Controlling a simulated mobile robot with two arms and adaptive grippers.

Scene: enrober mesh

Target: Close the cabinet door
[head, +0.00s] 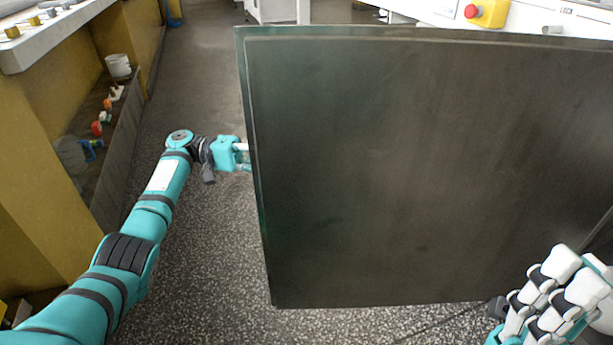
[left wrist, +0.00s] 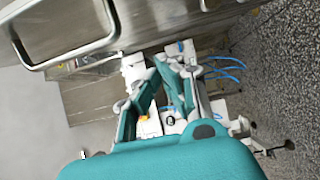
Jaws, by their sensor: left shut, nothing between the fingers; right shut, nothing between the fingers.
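The cabinet door (head: 420,170) is a large dark flat panel that fills the middle and right of the head view. It stands swung open, with its left edge free over the floor. My left gripper (head: 243,156) is at that left edge, about halfway up; its fingertips are partly hidden by the door, and contact cannot be told. In the left wrist view its fingers (left wrist: 163,66) come together, shut and empty. My right gripper (head: 571,276) is shut and empty, in front of the door's lower right corner. The cabinet's opening is hidden in the head view.
A yellow bench (head: 40,200) with a low shelf (head: 125,130) of small parts runs along the left. Blue cables (left wrist: 225,70) and a metal housing (left wrist: 75,30) show in the left wrist view.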

